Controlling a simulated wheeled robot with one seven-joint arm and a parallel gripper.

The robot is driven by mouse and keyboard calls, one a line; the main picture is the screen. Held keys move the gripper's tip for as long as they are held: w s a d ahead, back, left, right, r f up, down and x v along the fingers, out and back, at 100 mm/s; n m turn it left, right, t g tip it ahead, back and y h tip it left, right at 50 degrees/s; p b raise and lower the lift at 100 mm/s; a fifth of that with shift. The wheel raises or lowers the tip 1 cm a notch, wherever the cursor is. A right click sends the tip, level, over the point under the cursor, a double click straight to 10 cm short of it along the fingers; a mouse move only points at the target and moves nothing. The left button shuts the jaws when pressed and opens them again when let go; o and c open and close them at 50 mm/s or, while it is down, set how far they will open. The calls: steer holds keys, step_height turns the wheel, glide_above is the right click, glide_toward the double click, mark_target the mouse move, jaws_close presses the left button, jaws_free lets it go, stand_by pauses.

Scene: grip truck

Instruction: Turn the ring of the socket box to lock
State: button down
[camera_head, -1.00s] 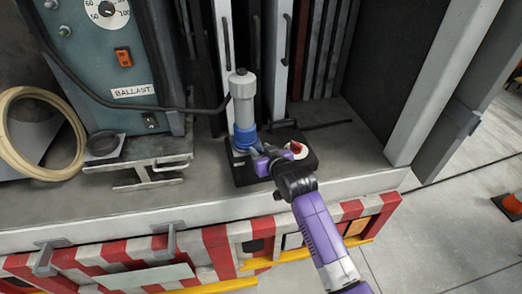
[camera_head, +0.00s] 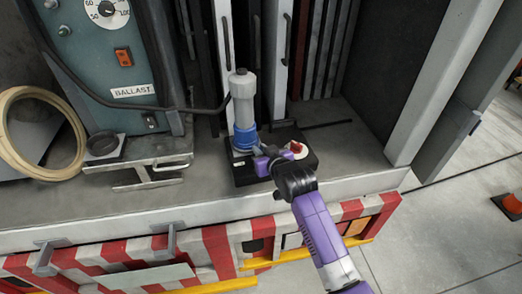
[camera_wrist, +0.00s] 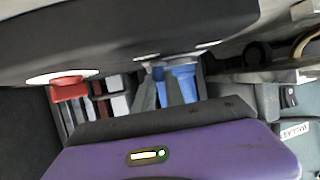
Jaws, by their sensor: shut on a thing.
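The socket box (camera_head: 246,178) is a low black box on the truck's grey ledge. A blue ring (camera_head: 244,139) sits on it at the base of an upright grey plug (camera_head: 243,98). My gripper (camera_head: 258,157) reaches in from the front right and is shut on the ring's near right side. Its fingertips are small and partly hidden in the head view. In the wrist view, blue parts (camera_wrist: 184,83) show beyond the purple gripper body, and the grip itself is not clear.
A red knob (camera_head: 297,148) on a white disc is on the box's right part, close to my gripper. A black cable (camera_head: 180,108) runs from the plug to the ballast unit (camera_head: 110,75). A coiled hose (camera_head: 40,170) leans at the left. The ledge is bare to the right.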

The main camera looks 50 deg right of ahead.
steer(key=shift+a, duration=0.1)
stand_by(0.8)
steer(key=shift+w+a+f+m+g+h+b, duration=0.15)
steer(key=shift+a+m+g+h+b, duration=0.25)
steer(key=shift+m+h, duration=0.2)
steer(key=shift+w+a+f+m+g+h+b, duration=0.15)
steer(key=shift+a+m+g+h+b, duration=0.15)
steer(key=shift+a+m+h+b, duration=0.25)
steer(key=a+m+g+h+b, duration=0.1)
steer(key=b, duration=0.1)
steer(key=w+a+m+g+h+b, duration=0.1)
steer(key=m+b, duration=0.1)
steer(key=shift+w+f+h+b, duration=0.1)
steer(key=shift+h+b, duration=0.15)
steer(key=shift+b, duration=0.15)
steer(key=m+g+b, duration=0.1)
steer(key=w+a+m+g+h+b, duration=0.1)
steer(key=b, duration=0.1)
steer(key=m+g+h+b, duration=0.1)
steer(key=b, duration=0.1)
steer(key=shift+w+a, duration=0.25)
steer(key=shift+a, duration=0.05)
steer(key=shift+w+a+r+m+g+h+b, duration=0.15)
steer(key=shift+w+m+g+b, duration=0.1)
steer(key=shift+m+g+b, duration=0.3)
steer(key=shift+w+a+r+m+g+h+b, duration=0.1)
steer(key=shift+w+r+m+g+h+b, duration=0.15)
steer(key=shift+g+b, duration=0.35)
steer(key=c, duration=1.4)
jaws_free()
